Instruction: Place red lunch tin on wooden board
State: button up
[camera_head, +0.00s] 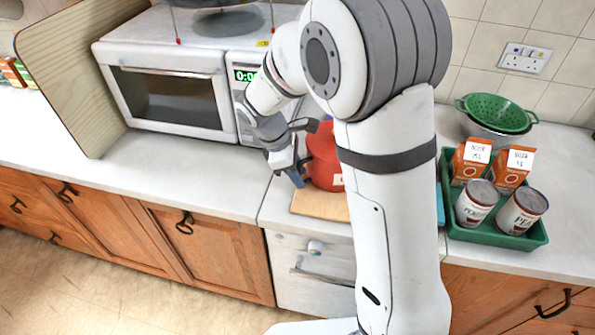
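The red lunch tin (322,160) is a rounded red container with a small pale label low on its side. My arm hides its right part. The wooden board (313,204) lies flat on the counter near the front edge, partly hidden behind my arm. The tin appears to stand upright on the board, but its base is partly hidden, so full contact is not clear. My gripper (303,152) is just left of the tin with its fingers spread apart. It looks open, and I cannot tell whether a finger touches the tin.
A white microwave (170,98) stands behind on the left, beside a wooden panel (75,80). On the right, a green tray (490,238) holds cans and orange cartons. A green colander (497,112) sits behind it. The counter left of the board is clear.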

jog(key=s+v, duration=0.1)
jog(key=v, duration=1.1)
jog(key=s+d+m+t+y, duration=0.3)
jog(key=s+d+m+y, duration=0.1)
jog(key=s+d+m, duration=1.2)
jog(key=shift+s+m+t+y, duration=0.3)
jog(key=shift+s, duration=0.35)
